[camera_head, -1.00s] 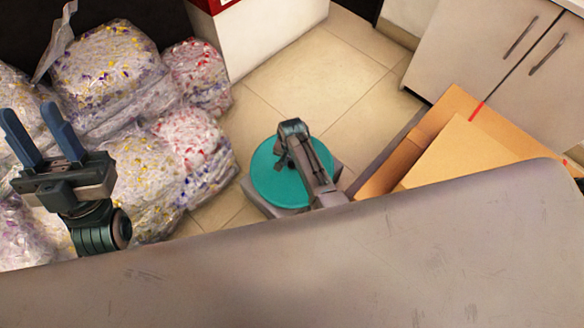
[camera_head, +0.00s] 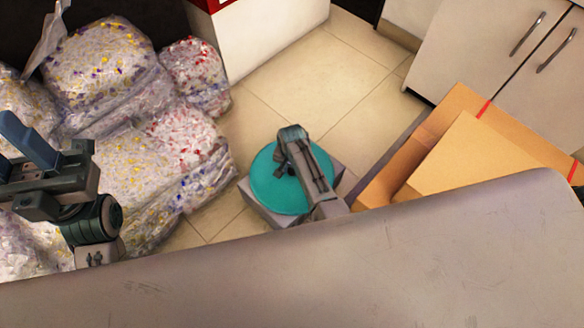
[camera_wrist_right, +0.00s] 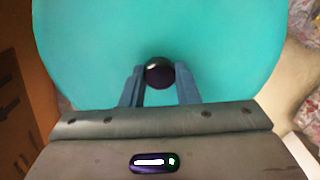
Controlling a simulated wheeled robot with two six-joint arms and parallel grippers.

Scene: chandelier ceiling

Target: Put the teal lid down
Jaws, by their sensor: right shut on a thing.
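The teal lid (camera_head: 268,194) is a round flat disc with a dark round knob (camera_wrist_right: 158,72) at its middle. It lies level over a grey square-edged thing (camera_head: 250,207) on the floor. I cannot tell whether the lid touches it. My right gripper (camera_head: 286,168) reaches over the lid and hides part of it. In the right wrist view its two blue fingers (camera_wrist_right: 160,88) are shut on the knob. My left gripper (camera_head: 14,140) is at the left edge, partly cut off, with its fingers apart and nothing seen between them.
Clear bags of shredded bits (camera_head: 150,165) are piled at the left. An open cardboard box (camera_head: 470,165) stands to the right of the lid. Grey cabinets (camera_head: 505,45) are at the top right. Bare tiled floor (camera_head: 305,90) lies beyond the lid.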

